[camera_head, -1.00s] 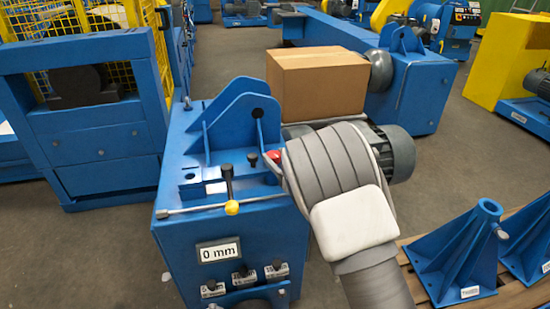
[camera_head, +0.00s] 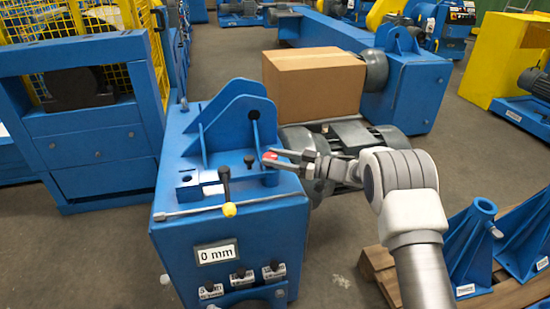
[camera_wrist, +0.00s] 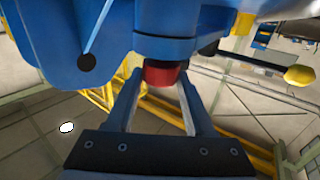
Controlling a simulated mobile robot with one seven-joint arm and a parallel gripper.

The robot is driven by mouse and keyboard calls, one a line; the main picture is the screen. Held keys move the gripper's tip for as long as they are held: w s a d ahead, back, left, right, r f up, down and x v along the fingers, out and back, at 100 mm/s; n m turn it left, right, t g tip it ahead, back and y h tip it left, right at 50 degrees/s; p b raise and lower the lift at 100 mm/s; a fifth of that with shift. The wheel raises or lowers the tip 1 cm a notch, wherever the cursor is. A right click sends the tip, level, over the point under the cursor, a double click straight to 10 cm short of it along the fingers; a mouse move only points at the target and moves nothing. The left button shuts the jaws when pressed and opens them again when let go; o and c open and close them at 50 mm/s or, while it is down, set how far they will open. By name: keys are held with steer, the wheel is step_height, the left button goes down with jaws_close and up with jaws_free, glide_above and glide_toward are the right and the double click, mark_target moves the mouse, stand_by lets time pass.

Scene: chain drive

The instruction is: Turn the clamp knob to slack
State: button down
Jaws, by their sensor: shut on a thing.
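A red knob (camera_wrist: 163,72) sits under a blue block in the wrist view, between the two fingers of my gripper (camera_wrist: 158,88). In the head view a little of the red knob (camera_head: 270,155) shows at the right side of the blue drive stand (camera_head: 228,222). My gripper (camera_head: 268,162) reaches it from the right and is shut on it. Its exact grip is partly hidden by the fingers. A white plate on the stand's front reads "0 mm" (camera_head: 217,253).
A lever with a yellow ball (camera_head: 229,210) and a long rod cross the stand's front top. A cardboard box (camera_head: 313,85) and a grey motor (camera_head: 345,135) are behind my gripper. Blue cone-shaped stands (camera_head: 468,250) are on a pallet at right. Floor shows at left.

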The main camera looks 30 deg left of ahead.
steer(key=shift+n+g, duration=0.3)
steer(key=shift+g, duration=0.2)
steer(key=c, duration=0.6)
jaws_free()
steer(key=shift+o, duration=0.2)
steer(key=w+d+p, duration=0.2)
steer(key=d+p, duration=0.2)
steer(key=d, duration=1.3)
steer(key=shift+w, duration=0.35)
steer(key=shift+d, duration=0.1)
